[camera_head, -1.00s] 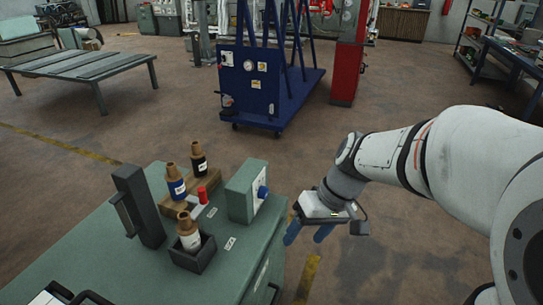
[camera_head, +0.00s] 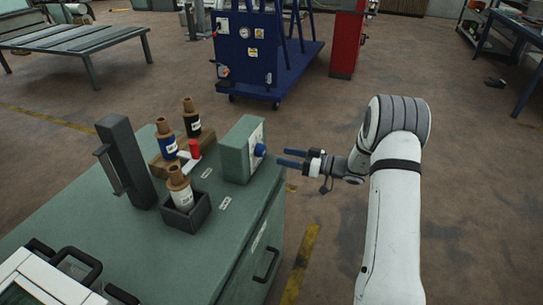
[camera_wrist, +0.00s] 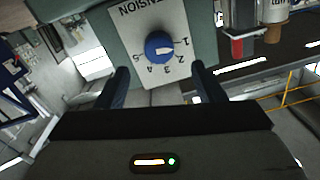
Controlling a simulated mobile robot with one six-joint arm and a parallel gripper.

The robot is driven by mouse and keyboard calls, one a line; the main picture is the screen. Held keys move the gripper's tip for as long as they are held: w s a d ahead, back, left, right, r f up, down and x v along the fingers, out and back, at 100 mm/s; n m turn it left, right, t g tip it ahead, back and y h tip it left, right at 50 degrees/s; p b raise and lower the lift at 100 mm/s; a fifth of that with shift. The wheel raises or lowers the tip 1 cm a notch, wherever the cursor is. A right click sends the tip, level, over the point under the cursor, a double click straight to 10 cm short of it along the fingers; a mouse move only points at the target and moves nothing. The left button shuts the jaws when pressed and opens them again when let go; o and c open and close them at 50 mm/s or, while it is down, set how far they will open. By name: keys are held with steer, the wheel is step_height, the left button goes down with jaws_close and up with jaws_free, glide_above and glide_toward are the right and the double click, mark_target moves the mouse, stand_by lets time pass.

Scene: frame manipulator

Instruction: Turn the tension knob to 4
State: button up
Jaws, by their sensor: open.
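The blue tension knob (camera_head: 260,150) sits on the side of a green box (camera_head: 241,150) at the edge of the cabinet top. In the wrist view the knob (camera_wrist: 158,46) is on a white dial plate (camera_wrist: 148,18), seen upside down, with numbers 1 to 5. Its white mark appears to point right, toward 1. My gripper (camera_head: 284,159) is open and empty, just right of the knob, with its fingers toward it. In the wrist view the fingers (camera_wrist: 160,70) are apart, below and to either side of the knob, not touching it.
The green cabinet (camera_head: 120,215) carries bottles with brown caps (camera_head: 180,190), a red piece (camera_head: 195,149) and a dark upright bracket (camera_head: 125,160) left of the box. A blue cart (camera_head: 260,65) stands behind.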

mark_target(264, 152)
steer(key=x, duration=0.7)
steer(key=shift+a, duration=0.25)
